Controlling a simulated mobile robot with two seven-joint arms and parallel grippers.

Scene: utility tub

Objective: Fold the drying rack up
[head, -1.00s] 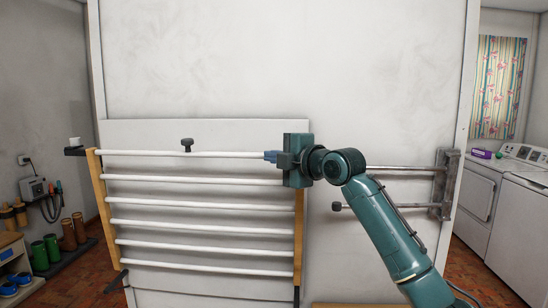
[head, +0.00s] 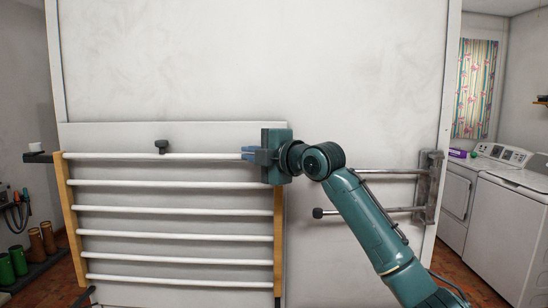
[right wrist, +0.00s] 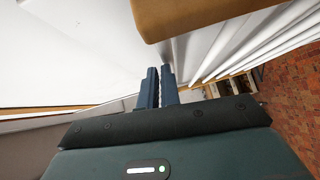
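The drying rack (head: 175,210) has white rods between two wooden side rails, the left rail (head: 71,215) and the right rail (head: 279,240). It hangs in front of a white panel, its top rod level with a dark knob (head: 162,146). My right gripper (head: 249,153) is at the right end of the top rod, fingers pointing left and overlapping the rod in the head view. In the right wrist view its fingers (right wrist: 160,85) are almost together with nothing visible between them. A wooden rail (right wrist: 210,14) and white rods (right wrist: 245,50) show beside them. My left gripper is out of view.
A metal bracket with two bars (head: 428,190) is fixed to the wall behind my right arm. A washer and dryer (head: 490,200) stand at the right. Boots (head: 38,240) stand on the floor at the left.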

